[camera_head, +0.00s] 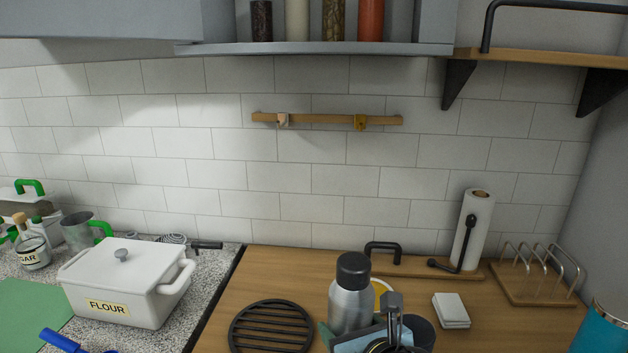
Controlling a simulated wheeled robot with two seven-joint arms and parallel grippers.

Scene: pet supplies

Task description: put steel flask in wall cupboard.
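The steel flask (350,307), a silver cylinder with a black cap, stands upright on the wooden worktop (258,278) at the bottom middle. Items in front hide its lower part. A grey wall cupboard (100,22) shows at the top left; only its lower part is in view. It adjoins an open grey shelf section (315,49) holding several tall jars or bottles. I cannot see inside the cupboard.
Dark and pale blue items (392,325) crowd the flask's right front. A black trivet (270,327) lies left, a white box (452,310) right. Behind stand a paper towel holder (472,230) and rack (540,283). A flour container (125,280) stands left; a wooden shelf (545,56) juts out upper right.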

